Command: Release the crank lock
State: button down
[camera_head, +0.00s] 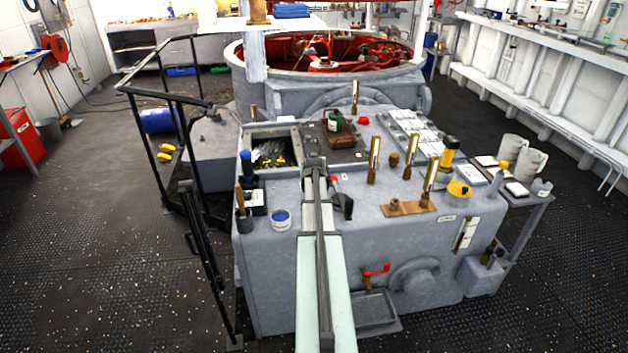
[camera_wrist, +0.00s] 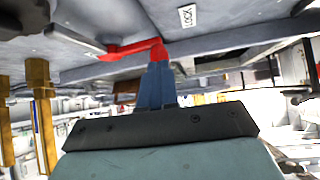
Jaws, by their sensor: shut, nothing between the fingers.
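A red lever (camera_wrist: 135,48) shows in the wrist view beside a white plate marked LOCK (camera_wrist: 188,15) on a grey surface. A red part (camera_head: 333,180) also shows in the head view on the console top, just right of my arm. My gripper (camera_wrist: 157,68) has its blue-grey fingers together, with nothing held between them. The fingertips are right at the lever's bent end; I cannot tell whether they touch it. In the head view my arm reaches over the console's front edge, and I cannot make out the fingers there.
The grey console (camera_head: 270,240) carries brass-coloured upright levers (camera_head: 374,160), a green-and-brown item (camera_head: 338,125), a blue-topped can (camera_head: 280,219) and a yellow tape roll (camera_head: 459,190). Another red handle (camera_head: 377,268) sits on its front face. A black railing (camera_head: 165,100) stands left.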

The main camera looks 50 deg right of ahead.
jog(key=shift+w+d, duration=0.25)
jog(key=shift+w, duration=0.1)
dwell(0.3)
jog(key=shift+w+d+m+g+h, duration=0.25)
jog(key=shift+w+m+g, duration=0.2)
jog(key=shift+m, duration=0.15)
jog(key=shift+w+d+m+g+h, duration=0.15)
jog(key=shift+w+m+g+h, duration=0.1)
jog(key=shift+w+m+g, duration=0.25)
jog(key=w+d+m+g, duration=0.1)
jog(key=m, duration=0.1)
jog(key=w+d+m+g, duration=0.1)
jog(key=m+g, duration=0.1)
jog(key=shift+w+d+h, duration=0.15)
jog(key=shift+w+h, duration=0.05)
jog(key=shift+h, duration=0.2)
jog(key=shift+w+d, duration=0.25)
jog(key=shift+d, duration=0.25)
jog(key=shift+w+d, duration=0.25)
jog(key=shift+d, duration=0.2)
jog(key=shift+d+r, duration=0.1)
jog(key=shift+d, duration=0.1)
jog(key=shift+w+a, duration=0.1)
jog(key=shift+a, duration=0.05)
